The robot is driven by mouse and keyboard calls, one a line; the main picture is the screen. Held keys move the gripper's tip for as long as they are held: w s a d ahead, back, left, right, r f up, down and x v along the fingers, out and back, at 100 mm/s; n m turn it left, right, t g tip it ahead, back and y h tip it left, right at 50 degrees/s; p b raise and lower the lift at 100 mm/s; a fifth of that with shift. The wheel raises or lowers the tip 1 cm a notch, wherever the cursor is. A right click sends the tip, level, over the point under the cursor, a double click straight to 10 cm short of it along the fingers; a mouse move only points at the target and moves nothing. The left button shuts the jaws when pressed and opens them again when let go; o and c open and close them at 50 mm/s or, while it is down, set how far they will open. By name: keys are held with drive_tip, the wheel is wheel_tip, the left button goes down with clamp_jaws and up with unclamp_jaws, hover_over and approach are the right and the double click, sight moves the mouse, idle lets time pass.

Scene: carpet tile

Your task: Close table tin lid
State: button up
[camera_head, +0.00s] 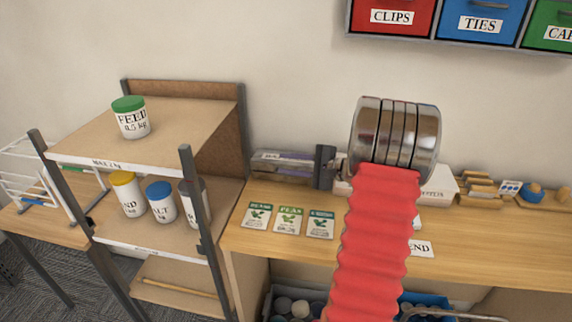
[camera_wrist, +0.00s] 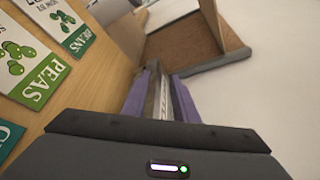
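My gripper (camera_head: 260,162) is at the back of the table by the wall, pointing left toward the shelf unit. Its purple fingers also show in the wrist view (camera_wrist: 162,72), with a gap between them. A grey thing with a narrow white lettered strip (camera_wrist: 178,102) shows in that gap. I cannot tell whether it is the tin or whether the fingers touch it. No table tin or lid can be made out for sure; my red-sleeved arm hides part of the table.
The shelf unit (camera_head: 190,234) holds a green-lidded FEED tub (camera_head: 131,117) and several containers below. Seed packets (camera_head: 288,220) lie in front of my gripper. A white box (camera_head: 440,184) and brown blocks stand right of my arm. Wall bins (camera_head: 478,22) hang above.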

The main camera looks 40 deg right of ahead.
drive_tip(key=v, duration=1.3)
drive_tip(key=shift+w+a, duration=0.25)
drive_tip(key=shift+a, duration=0.1)
drive_tip(key=c, duration=0.3)
drive_tip(key=w+a+n+g, duration=0.1)
drive_tip(key=a, duration=0.4)
drive_tip(key=w+a+r+n+g+y, duration=0.1)
drive_tip(key=a+n+g, duration=0.1)
drive_tip(key=a, duration=0.2)
drive_tip(key=w+a+r+n+g+y, duration=0.1)
drive_tip(key=a, duration=0.4)
drive_tip(key=shift+w+a+n+g, duration=0.1)
drive_tip(key=shift+a+n+g, duration=0.2)
drive_tip(key=shift+a+n, duration=0.1)
clamp_jaws()
drive_tip(key=s+a+n+g, duration=0.2)
drive_tip(key=a+n+g, duration=0.2)
drive_tip(key=a, duration=0.8)
drive_tip(key=s+a+r+n+h, duration=0.2)
drive_tip(key=s+a+n+h, duration=0.5)
drive_tip(key=s+a+n, duration=0.5)
drive_tip(key=s+a, duration=0.1)
drive_tip(key=a, duration=0.2)
drive_tip(key=shift+r, duration=0.2)
